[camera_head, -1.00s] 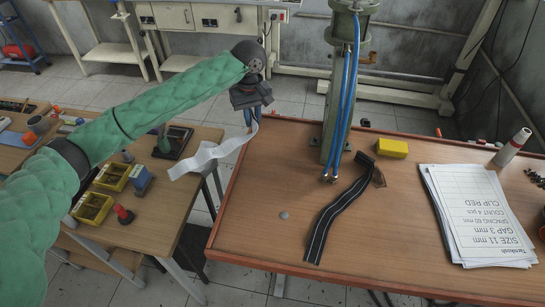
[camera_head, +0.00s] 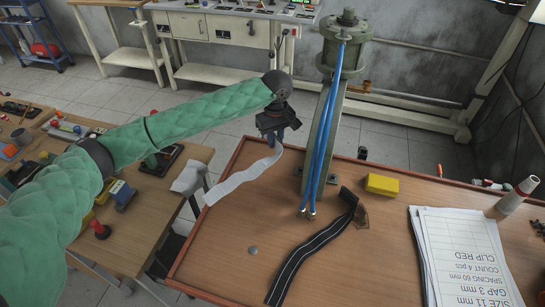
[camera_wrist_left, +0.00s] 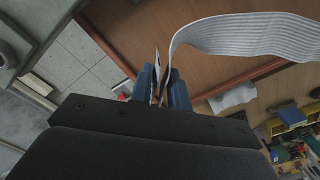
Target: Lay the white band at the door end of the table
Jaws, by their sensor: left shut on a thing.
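The white band (camera_head: 243,177) hangs from my left gripper (camera_head: 279,143) in the head view, over the far left corner of the brown table (camera_head: 229,255). Its free end trails toward the lower left, near the table's left edge. In the left wrist view the ribbed white band (camera_wrist_left: 245,36) curves up from between the blue fingers of my left gripper (camera_wrist_left: 162,88) and runs off to the right. The gripper is shut on it. My right gripper is not in view.
A green pneumatic press (camera_head: 324,140) with blue hoses stands just right of the gripper. A black striped band (camera_head: 315,245), a yellow block (camera_head: 382,185) and a paper stack (camera_head: 462,258) lie on the table. A cluttered side table (camera_head: 135,220) stands left. The table's front left is mostly clear.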

